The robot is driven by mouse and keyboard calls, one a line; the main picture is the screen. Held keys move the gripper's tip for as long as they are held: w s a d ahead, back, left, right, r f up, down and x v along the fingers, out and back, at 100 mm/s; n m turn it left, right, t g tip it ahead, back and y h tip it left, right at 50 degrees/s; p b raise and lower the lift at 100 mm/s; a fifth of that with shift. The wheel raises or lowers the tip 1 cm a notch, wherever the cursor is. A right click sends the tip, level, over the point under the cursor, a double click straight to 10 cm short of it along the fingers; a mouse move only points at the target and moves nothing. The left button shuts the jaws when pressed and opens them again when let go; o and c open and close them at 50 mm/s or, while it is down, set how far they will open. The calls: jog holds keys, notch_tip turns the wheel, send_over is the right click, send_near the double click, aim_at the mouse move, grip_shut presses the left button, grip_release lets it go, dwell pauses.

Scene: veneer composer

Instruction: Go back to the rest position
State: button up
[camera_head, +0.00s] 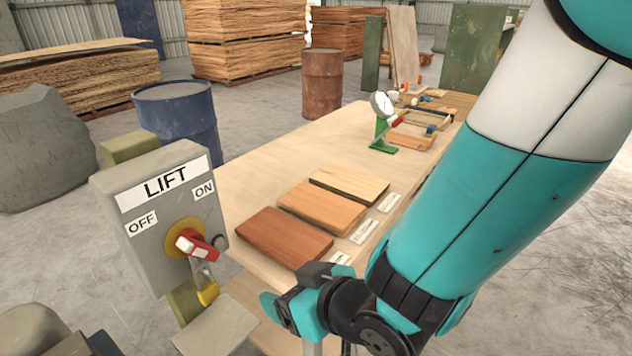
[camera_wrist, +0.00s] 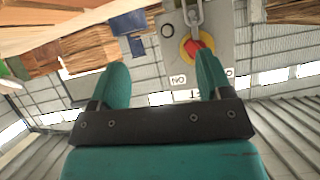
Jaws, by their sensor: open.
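My gripper (camera_wrist: 162,88) is open, with its two teal fingers apart and nothing between them in the wrist view. In the head view my gripper (camera_head: 285,312) is low in the picture, to the right of and below the grey LIFT switch box (camera_head: 150,185). The box has a red handle (camera_head: 198,244) on a yellow disc, between the OFF and ON labels. A padlock with a yellow body (camera_head: 208,293) hangs at the handle. In the wrist view the box (camera_wrist: 205,62) appears upside down, beyond the right finger, which covers part of it.
A long wooden table (camera_head: 250,170) bears three wood boards (camera_head: 322,208) with labels and a dial gauge on a green stand (camera_head: 382,122). A blue barrel (camera_head: 178,112) and a rusty barrel (camera_head: 322,82) stand behind. Open concrete floor lies at the right.

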jog(key=d+r+m+g+h, duration=0.3)
jog(key=d+r, duration=0.3)
jog(key=d, duration=0.4)
jog(key=s+d+r+g+h, duration=0.2)
jog(key=s+d+r+g, duration=0.2)
jog(key=s+d+r, duration=0.3)
jog(key=s+d, duration=0.3)
jog(key=shift+s+d+n+g, duration=0.3)
jog(key=shift+s, duration=0.05)
jog(key=shift+r, duration=0.1)
